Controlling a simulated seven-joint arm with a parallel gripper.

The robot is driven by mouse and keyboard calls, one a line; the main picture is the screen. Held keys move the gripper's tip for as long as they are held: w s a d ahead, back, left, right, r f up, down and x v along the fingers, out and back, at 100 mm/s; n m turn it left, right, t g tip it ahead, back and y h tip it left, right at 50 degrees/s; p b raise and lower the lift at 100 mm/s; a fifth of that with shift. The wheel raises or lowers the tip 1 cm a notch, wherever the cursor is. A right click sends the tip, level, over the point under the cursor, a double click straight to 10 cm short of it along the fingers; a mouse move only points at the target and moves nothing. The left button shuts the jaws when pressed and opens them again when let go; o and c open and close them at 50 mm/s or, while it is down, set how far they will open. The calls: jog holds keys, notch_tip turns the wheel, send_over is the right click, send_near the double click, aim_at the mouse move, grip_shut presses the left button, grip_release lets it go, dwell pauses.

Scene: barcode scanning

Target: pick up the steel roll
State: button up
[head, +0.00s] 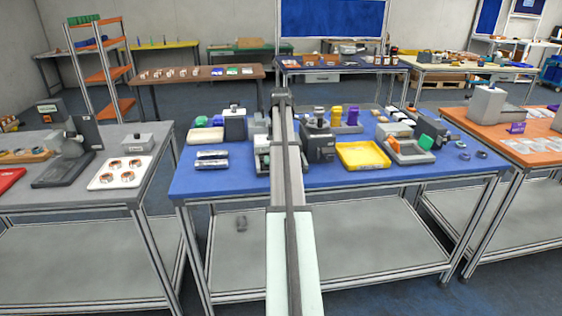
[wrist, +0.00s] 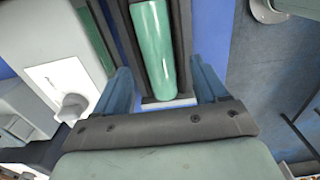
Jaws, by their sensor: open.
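In the wrist view my gripper (wrist: 160,66) is open, with one blue-grey finger on each side of a green roll (wrist: 155,45). The green roll lies lengthwise between two dark rails, and its near end is close to the gripper's palm. I cannot tell whether the fingers touch it. In the head view two grey, metallic-looking rolls (head: 212,159) lie side by side on the left part of the blue table (head: 225,183). Either could be the steel roll, but I cannot tell. My gripper's fingers are hidden behind my arm in the head view.
A yellow tray (head: 362,155) and a dark grey machine (head: 318,142) stand right of my arm. In the wrist view a white housing (wrist: 65,80) is close on the left. The blue table's front strip is clear.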

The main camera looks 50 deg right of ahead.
jog(key=shift+d+f, duration=0.15)
jog(key=shift+f, duration=1.7)
jog(key=c, duration=1.3)
grip_shut()
jog(key=shift+r, duration=0.15)
